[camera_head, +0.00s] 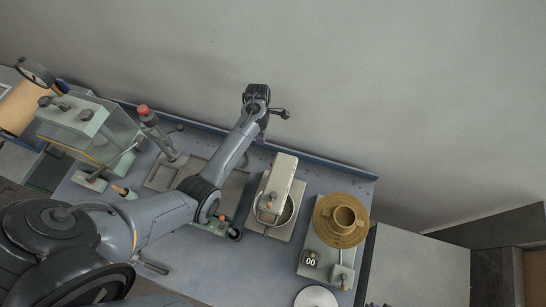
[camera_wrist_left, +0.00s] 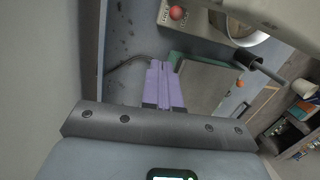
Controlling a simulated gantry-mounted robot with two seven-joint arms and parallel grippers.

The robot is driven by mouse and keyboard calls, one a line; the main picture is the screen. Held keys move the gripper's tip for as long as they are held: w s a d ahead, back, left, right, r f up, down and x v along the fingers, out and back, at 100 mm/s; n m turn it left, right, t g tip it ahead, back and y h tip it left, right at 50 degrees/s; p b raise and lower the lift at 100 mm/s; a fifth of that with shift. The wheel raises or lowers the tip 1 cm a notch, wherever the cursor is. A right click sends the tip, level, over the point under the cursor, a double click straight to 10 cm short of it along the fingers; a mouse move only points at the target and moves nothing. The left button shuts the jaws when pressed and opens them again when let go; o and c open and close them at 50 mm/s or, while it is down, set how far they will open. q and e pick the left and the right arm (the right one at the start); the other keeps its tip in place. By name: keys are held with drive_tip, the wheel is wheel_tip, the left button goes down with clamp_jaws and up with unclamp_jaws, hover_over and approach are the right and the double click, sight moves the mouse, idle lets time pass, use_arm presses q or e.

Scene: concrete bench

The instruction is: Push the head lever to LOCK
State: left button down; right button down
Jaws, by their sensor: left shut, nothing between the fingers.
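The mixer (camera_head: 281,182), a cream-coloured machine with a bowl (camera_head: 285,214) under its head, stands near the middle of the bench. In the left wrist view, a red knob (camera_wrist_left: 176,13) sits on a pale plate with small lettering at its side. I take it for the head lever; its setting cannot be told. My left gripper (camera_head: 262,138) is above the bench's back edge, left of and behind the mixer. Its purple fingers (camera_wrist_left: 163,80) are shut and empty, apart from the red knob. My right gripper is not in view.
A flat tray-like fixture (camera_head: 232,187) lies left of the mixer, with a black-handled lever (camera_wrist_left: 255,62) at its front. A brass-coloured round machine (camera_head: 326,229) stands right. A red-topped post (camera_head: 145,112) and glass-sided machine (camera_head: 90,125) stand left. A blue rim (camera_head: 330,169) edges the back.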

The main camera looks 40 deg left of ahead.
use_arm(q)
drive_tip(key=shift+w+d+n+g+h+b, duration=0.1)
drive_tip(key=shift+w+d+n+h+b, duration=0.15)
drive_tip(key=shift+w+n, duration=0.4)
drive_tip(key=shift+w+d+n+g+h+b, duration=0.1)
drive_tip(key=shift+w+d+n+h+b, duration=0.2)
drive_tip(key=shift+n, duration=0.5)
drive_tip(key=shift+w+d+n+g+h+b, duration=0.1)
drive_tip(key=shift+w+n+h, duration=0.15)
drive_tip(key=shift+w+n, duration=0.45)
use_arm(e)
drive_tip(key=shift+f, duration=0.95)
use_arm(q)
drive_tip(key=shift+s+f, duration=0.15)
drive_tip(key=shift+f, duration=0.05)
drive_tip(key=x, duration=0.9)
drive_tip(key=shift+f, duration=0.35)
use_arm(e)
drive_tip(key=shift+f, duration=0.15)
use_arm(q)
drive_tip(key=shift+s+d, duration=0.1)
drive_tip(key=shift+d, duration=0.05)
drive_tip(key=shift+s+d+r+p, duration=0.2)
drive_tip(key=shift+s+r+p, duration=0.25)
drive_tip(key=shift+p, duration=0.65)
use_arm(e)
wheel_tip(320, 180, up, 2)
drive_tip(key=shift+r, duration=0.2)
